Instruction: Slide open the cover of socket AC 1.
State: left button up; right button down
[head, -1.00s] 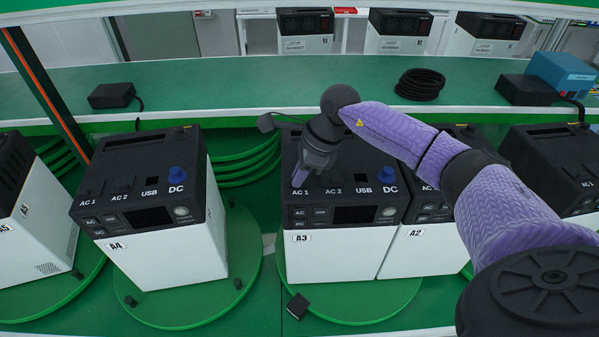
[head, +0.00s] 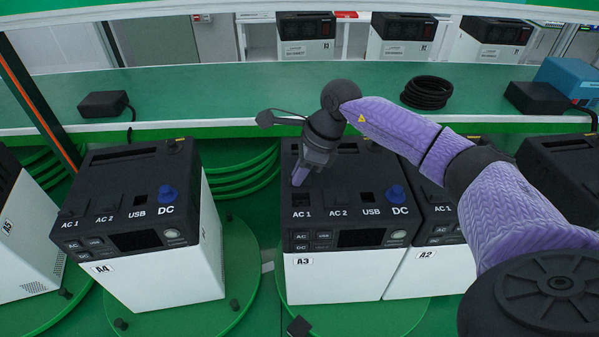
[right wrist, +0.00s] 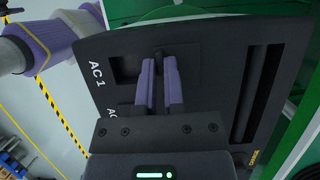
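The power unit A3 (head: 333,277) has a white body and a dark top with AC 1, AC 2, USB and DC ports along its front edge. Socket AC 1 (head: 301,199) shows as a dark square recess behind its label. It also shows open in the right wrist view (right wrist: 125,68). My right gripper (head: 298,177) is just behind this recess, low on the top. In the right wrist view its two purple fingers (right wrist: 159,75) are close together around a thin dark ridge, seemingly the cover's; the cover is mostly hidden. My left gripper is not in view.
Unit A4 (head: 160,270) stands left and unit A2 (head: 436,271) touches or nearly touches A3's right side. A black cable coil (head: 427,92) and a black adapter (head: 104,104) lie on the green shelf behind. A small dark block (head: 299,327) lies in front of A3.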

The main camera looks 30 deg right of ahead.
jog(key=c, duration=0.7)
grip_release()
jog(key=shift+w+d, duration=0.15)
jog(key=shift+w, duration=0.1)
jog(key=shift+s, duration=0.1)
jog(key=b+v, duration=0.1)
jog(key=v, duration=0.9)
jog(key=shift+s, duration=0.1)
